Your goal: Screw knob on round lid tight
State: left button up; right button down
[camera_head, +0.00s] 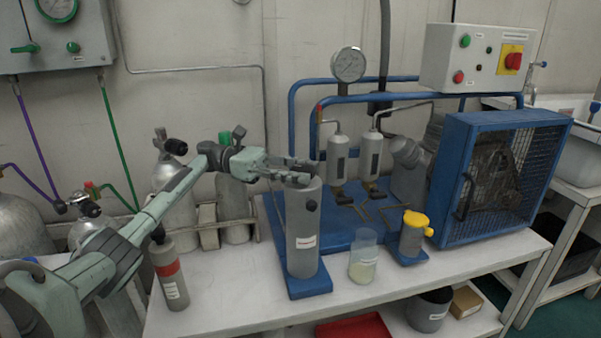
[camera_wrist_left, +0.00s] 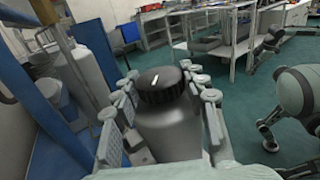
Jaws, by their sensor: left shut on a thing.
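A tall grey cylinder (camera_head: 302,235) stands upright in a blue foot on the bench, with a dark round lid at its top. My left gripper (camera_head: 303,172) comes in level from the left at the top of this cylinder. In the left wrist view, a black round knob (camera_wrist_left: 161,86) with a white mark sits on top of the grey cylinder (camera_wrist_left: 168,130). The fingers of my left gripper lie on both sides of it and are shut on it. The seat under the knob is hidden. Part of my right arm (camera_wrist_left: 300,92) shows at the right of the wrist view; its finger state is unclear.
A glass beaker (camera_head: 363,262) and a small grey pot with a yellow top (camera_head: 412,240) stand right of the cylinder. A red-banded bottle (camera_head: 168,272) stands left, below my arm. The blue compressor frame (camera_head: 500,180) is behind right. The bench front (camera_head: 240,310) is clear.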

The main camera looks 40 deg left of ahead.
aim_at(302, 167)
pick_arm(q)
jog(key=shift+d, duration=0.15)
jog(key=o, duration=1.2)
jog(key=shift+r, duration=0.1)
notch_tip(302, 167, up, 10)
jog(key=shift+f, duration=0.1)
